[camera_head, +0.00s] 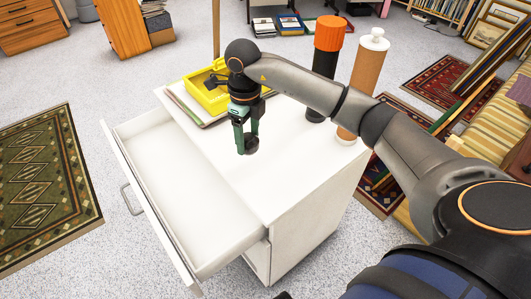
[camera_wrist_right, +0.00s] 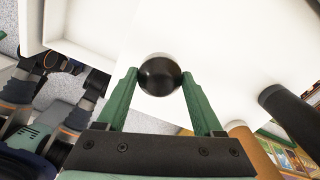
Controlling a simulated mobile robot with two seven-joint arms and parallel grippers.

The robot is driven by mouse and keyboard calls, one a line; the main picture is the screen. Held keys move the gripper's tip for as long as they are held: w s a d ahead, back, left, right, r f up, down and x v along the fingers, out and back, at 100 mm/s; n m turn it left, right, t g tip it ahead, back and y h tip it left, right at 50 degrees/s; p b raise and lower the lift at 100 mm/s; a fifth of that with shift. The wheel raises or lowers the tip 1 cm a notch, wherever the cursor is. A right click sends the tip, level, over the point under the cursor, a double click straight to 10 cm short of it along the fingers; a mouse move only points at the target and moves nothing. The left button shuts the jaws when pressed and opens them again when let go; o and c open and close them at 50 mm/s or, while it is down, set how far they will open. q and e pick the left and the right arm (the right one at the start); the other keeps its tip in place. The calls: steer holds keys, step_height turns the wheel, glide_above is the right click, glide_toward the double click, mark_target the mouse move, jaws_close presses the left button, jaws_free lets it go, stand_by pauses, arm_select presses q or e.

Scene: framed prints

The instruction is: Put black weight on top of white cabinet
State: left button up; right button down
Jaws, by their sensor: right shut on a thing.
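The black weight (camera_head: 251,148) is a small dark round piece, mostly hidden by the fingers in the head view. In the right wrist view the black weight (camera_wrist_right: 160,75) shows as a shiny black disc between the green fingertips. My right gripper (camera_head: 246,151) is shut on it, pointing down over the white top. The white cabinet (camera_head: 292,165) stands below, with its wide top drawer pulled open and empty. The weight is at or just above the cabinet top; I cannot tell whether it touches. My left gripper is not seen clearly in either view.
A yellow tray (camera_head: 205,96) lies on papers at the cabinet top's back left. A black cylinder with an orange cap (camera_head: 324,70) and a brown cylinder (camera_head: 364,80) stand at the back right. The open drawer (camera_head: 185,190) juts out left. The top's front is clear.

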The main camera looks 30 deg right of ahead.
steer(key=d+f, duration=0.1)
steer(key=f, duration=0.1)
steer(key=s+d+f, duration=0.1)
steer(key=shift+d+f, duration=0.3)
steer(key=shift+f, duration=0.1)
steer(key=shift+s+d+f, duration=0.1)
steer(key=shift+d+f, duration=0.2)
steer(key=shift+f, duration=0.05)
steer(key=shift+s+d+f+b, duration=0.1)
steer(key=shift+f+b, duration=0.2)
steer(key=shift+f, duration=0.35)
steer(key=shift+s+d+f+b, duration=0.1)
steer(key=shift+f+b, duration=0.15)
steer(key=shift+f, duration=0.35)
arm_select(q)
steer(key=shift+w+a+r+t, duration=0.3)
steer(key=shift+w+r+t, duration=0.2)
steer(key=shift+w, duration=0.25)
arm_select(e)
steer(key=shift+w+f, duration=0.15)
steer(key=shift+f, duration=0.3)
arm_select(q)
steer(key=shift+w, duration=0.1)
arm_select(e)
steer(key=shift+f, duration=0.1)
jaws_free()
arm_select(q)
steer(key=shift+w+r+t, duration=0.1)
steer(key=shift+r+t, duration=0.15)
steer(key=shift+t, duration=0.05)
